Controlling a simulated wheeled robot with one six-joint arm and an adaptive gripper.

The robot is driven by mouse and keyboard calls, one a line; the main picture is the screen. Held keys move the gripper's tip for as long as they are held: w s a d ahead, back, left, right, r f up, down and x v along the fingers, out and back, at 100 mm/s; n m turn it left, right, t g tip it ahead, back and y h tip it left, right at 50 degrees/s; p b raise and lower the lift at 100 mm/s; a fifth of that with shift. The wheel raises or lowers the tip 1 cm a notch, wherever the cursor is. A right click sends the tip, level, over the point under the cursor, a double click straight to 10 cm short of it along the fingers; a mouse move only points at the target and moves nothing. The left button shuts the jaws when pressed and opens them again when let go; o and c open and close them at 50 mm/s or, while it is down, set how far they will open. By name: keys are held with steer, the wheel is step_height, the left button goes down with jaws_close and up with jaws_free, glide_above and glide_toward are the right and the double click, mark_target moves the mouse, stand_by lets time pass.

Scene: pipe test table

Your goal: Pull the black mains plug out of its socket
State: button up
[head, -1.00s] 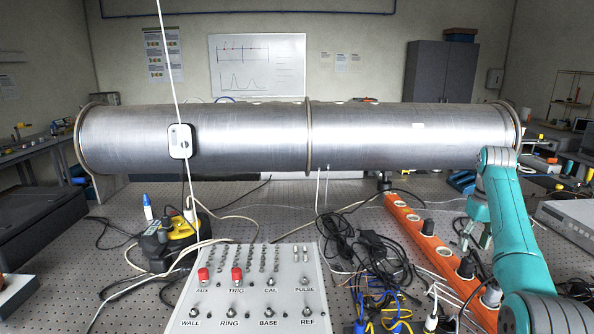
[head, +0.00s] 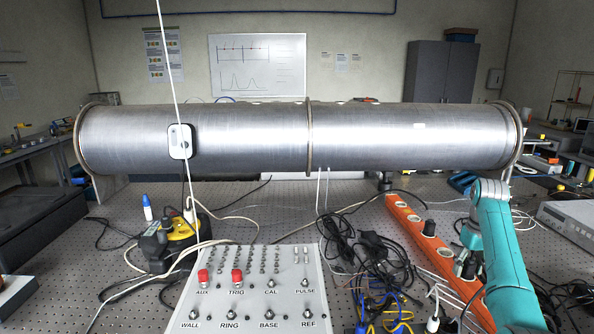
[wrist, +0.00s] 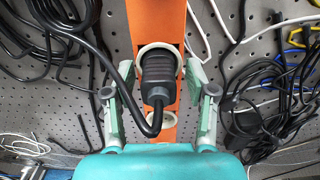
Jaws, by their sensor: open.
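The black mains plug (wrist: 158,75) sits in a round socket of the orange power strip (wrist: 155,18), seen from above in the wrist view. Its black cable bends from its lower end up to the left. My gripper (wrist: 160,82) is open, with one pale green finger on each side of the plug. Gaps show between the fingers and the plug, so they look apart from it. In the head view my gripper (head: 469,257) is low over the orange strip (head: 407,219) at the right, partly hidden by my arm.
Tangled black cables (head: 345,240) lie left of the strip, with blue and yellow leads in front. A metal pipe (head: 240,140) crosses behind. A labelled control panel (head: 255,290) stands at front centre.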

steer(key=shift+f, duration=0.45)
stand_by(0.7)
steer(key=c, duration=1.1)
steer(key=o, duration=1.6)
